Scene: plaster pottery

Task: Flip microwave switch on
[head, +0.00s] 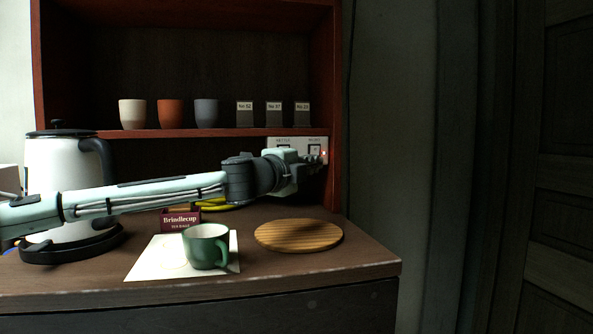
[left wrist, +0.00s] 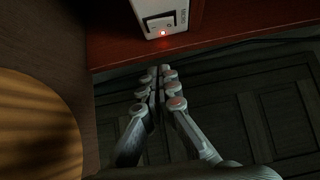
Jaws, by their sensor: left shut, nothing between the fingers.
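A pale switch panel (head: 297,142) is at the right inner side of the cabinet, under the shelf. It has two labelled switches; the left label seems to read KETTLE. The right one is the microwave switch (head: 315,149), with a small red light glowing beside it. My left gripper (head: 320,164) is just below the panel in the head view. Its fingers (left wrist: 160,72) are shut and empty, with a small apparent gap to the panel. My right gripper is not in view.
A kettle (head: 66,180) stands at left behind my left arm. A green mug (head: 204,247) sits on a white sheet (head: 150,264), beside a round wooden board (head: 298,236). Cups and labelled cards (head: 274,112) line the shelf. The red cabinet side (head: 333,100) bounds the right.

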